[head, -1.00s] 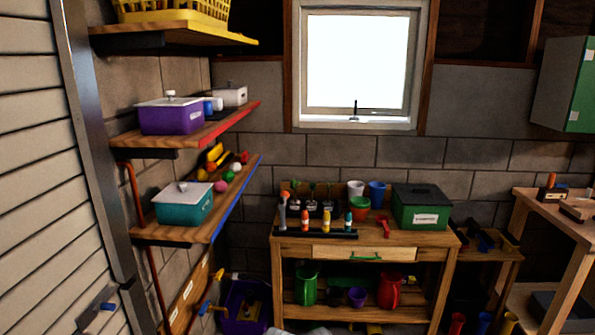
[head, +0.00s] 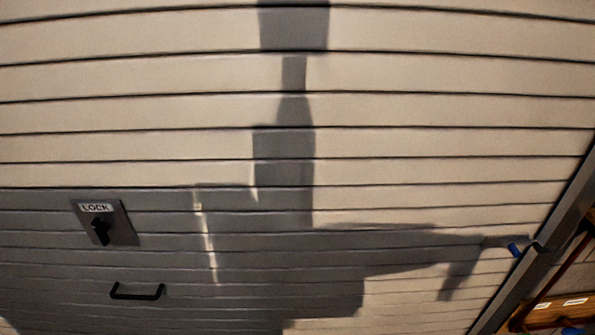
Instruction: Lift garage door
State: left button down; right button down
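The garage door (head: 420,150) fills most of the head view, with cream horizontal slats. It is down across the visible area; its bottom edge is out of view. A lock plate (head: 122,228) marked LOCK, with a dark knob, is at the lower left. A black pull handle (head: 137,294) sits below it. At the right edge of the door is a small latch with a blue tip (head: 514,250), beside the metal door track (head: 545,243). Neither of my grippers shows in the head view; only a dark robot-shaped shadow falls on the door.
At the lower right corner, past the track, part of a wooden board (head: 560,312) with white labels shows by the wall. No obstacle shows in front of the door. The floor is out of view.

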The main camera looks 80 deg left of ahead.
aim_at(251, 166)
jog(key=u, duration=4.3)
